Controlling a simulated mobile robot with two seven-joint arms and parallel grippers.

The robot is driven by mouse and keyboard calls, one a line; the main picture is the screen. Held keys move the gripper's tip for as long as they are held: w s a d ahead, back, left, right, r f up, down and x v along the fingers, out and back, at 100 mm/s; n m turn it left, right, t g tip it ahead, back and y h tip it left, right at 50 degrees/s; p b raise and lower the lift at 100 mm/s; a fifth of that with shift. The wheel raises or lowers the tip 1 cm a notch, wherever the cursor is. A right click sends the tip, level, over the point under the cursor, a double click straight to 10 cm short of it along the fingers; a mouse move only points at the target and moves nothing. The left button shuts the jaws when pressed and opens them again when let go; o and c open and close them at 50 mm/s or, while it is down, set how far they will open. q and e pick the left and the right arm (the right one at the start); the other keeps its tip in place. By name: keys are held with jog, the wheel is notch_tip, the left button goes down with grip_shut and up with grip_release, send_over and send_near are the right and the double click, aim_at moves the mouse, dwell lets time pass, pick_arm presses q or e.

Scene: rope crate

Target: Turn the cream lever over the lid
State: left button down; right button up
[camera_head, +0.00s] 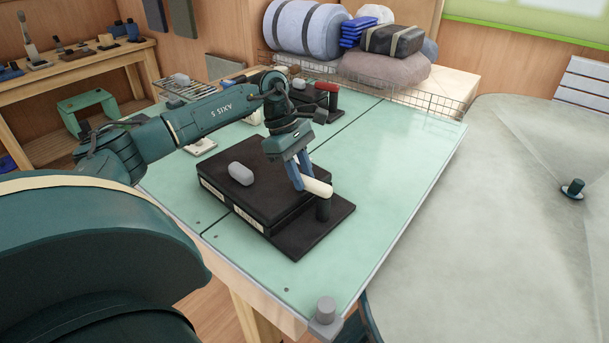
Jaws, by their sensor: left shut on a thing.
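The box's flat black lid (262,183) faces up. My left gripper (299,182) reaches in from the left, with its blue fingers pointing down and shut on the cream lever. The fingers hide the lever's left end. The lever lies near the lid's right edge; I cannot tell how far it reaches over the lid. My right gripper is not in view.
A grey rounded piece (240,173) lies on the lid. The box stands on a pale green table (390,160). A red-handled device (326,88) and a wire basket of rolled bags (385,70) are at the back. The table's right side is clear.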

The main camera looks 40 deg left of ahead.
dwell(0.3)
pick_arm(q)
jog(key=c, duration=1.2)
grip_release()
jog(key=shift+o, duration=0.2)
jog(key=v, duration=1.3)
jog(key=shift+r, duration=0.1)
